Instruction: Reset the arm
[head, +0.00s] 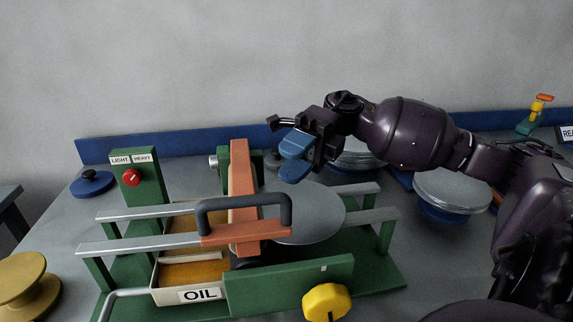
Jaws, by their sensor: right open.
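My right arm comes in from the right, and my right gripper (296,157) hangs above the far side of the machine. Its two blue fingertips are apart with nothing seen between them. Below it is a grey round plate (308,215) on the green machine (290,285). The machine carries an orange upright block (243,180) and a dark handle on an orange bar (245,236). An oil tray (165,292) labelled "OIL" sits at its front left. My left gripper does not show.
Stacked grey discs stand on a blue base (446,210) at the right, with more discs (357,155) behind my gripper. A yellow knob (326,302) juts out in front. A yellow spool (26,285) stands at left, a blue disc (92,184) at back left, a spray bottle (532,118) at back right.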

